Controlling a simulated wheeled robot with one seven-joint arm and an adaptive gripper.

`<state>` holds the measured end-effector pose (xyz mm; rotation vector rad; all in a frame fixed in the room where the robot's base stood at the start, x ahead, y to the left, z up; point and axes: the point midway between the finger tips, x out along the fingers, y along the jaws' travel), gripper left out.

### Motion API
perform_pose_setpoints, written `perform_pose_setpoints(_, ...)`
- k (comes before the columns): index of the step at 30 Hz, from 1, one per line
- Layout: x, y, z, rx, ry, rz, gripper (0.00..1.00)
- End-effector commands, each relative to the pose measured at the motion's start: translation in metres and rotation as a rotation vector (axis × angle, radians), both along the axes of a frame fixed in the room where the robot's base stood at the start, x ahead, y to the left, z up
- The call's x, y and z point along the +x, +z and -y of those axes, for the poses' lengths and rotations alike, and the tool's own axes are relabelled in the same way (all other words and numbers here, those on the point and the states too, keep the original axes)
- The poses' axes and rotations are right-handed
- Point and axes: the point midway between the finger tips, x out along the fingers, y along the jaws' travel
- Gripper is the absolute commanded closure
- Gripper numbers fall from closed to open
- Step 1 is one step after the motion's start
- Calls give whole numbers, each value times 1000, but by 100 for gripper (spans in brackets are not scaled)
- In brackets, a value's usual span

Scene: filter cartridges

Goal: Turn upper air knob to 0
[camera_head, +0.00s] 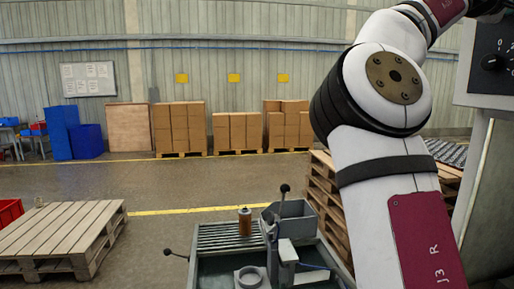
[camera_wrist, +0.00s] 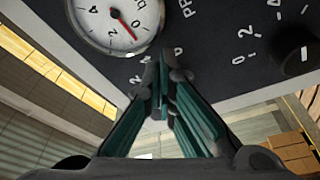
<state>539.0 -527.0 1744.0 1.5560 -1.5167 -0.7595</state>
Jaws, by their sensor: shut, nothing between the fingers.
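My gripper (camera_wrist: 162,85) is shut and empty in the wrist view, its dark fingertips close in front of a dark control panel (camera_wrist: 225,75). White scale numbers show around the fingertips; whether a knob sits behind them is hidden. A black knob (camera_wrist: 292,55) with its own white scale is at the right edge, apart from the fingers. In the head view, a black knob (camera_head: 493,62) shows on the panel at the upper right. My gripper is out of that view. I cannot tell which knob is the upper air knob, or its exact setting.
A round white gauge (camera_wrist: 113,22) with a red needle sits on the panel, left of my fingertips. In the head view, a workbench (camera_head: 215,270) with a brown bottle (camera_head: 245,221) stands below.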

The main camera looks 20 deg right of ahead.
Motion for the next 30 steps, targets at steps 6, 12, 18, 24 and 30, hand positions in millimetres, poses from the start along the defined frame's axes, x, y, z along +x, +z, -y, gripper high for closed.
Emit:
perform_pose_setpoints(6,11,-2,-26,-3,11,1,100)
perform_pose_setpoints(12,13,-1,-47,-3,12,0,100)
perform_pose_setpoints(18,13,0,-58,-4,10,-1,100)
perform_pose_setpoints(24,12,1,-59,-5,10,-1,100)
perform_pose_setpoints(30,21,2,-65,-4,27,-3,100)
